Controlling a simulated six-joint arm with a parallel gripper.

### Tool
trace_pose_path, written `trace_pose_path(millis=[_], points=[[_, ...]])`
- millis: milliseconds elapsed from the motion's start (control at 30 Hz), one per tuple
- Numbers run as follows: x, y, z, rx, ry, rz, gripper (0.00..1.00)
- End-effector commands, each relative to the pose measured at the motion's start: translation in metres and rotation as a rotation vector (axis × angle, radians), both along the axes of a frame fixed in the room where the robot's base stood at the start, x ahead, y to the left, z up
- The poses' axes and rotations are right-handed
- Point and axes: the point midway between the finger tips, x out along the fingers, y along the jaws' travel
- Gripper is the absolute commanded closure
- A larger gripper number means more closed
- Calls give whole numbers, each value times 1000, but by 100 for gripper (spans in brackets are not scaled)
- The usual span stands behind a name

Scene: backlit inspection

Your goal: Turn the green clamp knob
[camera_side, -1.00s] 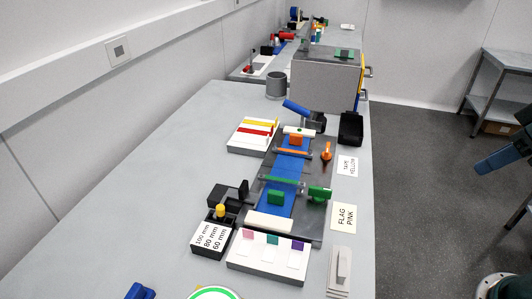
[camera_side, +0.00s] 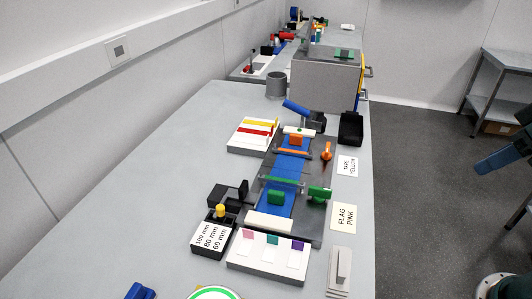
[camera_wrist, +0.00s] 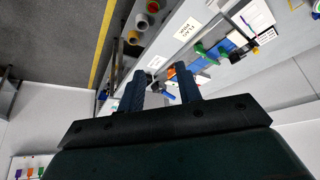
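The green clamp knob (camera_side: 319,193) stands at the right end of a green bar across the blue strip of the fixture in the side view. In the wrist view, a green piece (camera_wrist: 200,48) that looks like this knob lies beyond the fingers, up and to the right. My gripper (camera_wrist: 159,82) is open, with a clear gap between its two dark blue fingers and nothing held. It is well apart from the knob. In the side view only a dark blue part of it shows at the right edge.
An orange lever knob (camera_side: 327,152) stands farther back on the fixture. A white board with coloured tabs (camera_side: 268,258) is in front. The bench's left front is mostly clear.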

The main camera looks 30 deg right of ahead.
Motion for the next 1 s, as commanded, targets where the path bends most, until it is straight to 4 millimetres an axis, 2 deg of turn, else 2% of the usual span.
trace_pose_path(millis=[267, 467, 733, 1000], points=[[4, 1, 2, -4, 8, 14, 67], [22, 5, 9, -21, 48, 67, 67], [68, 19, 19, -60, 134, 199, 67], [119, 39, 16, -99, 222, 343, 67]])
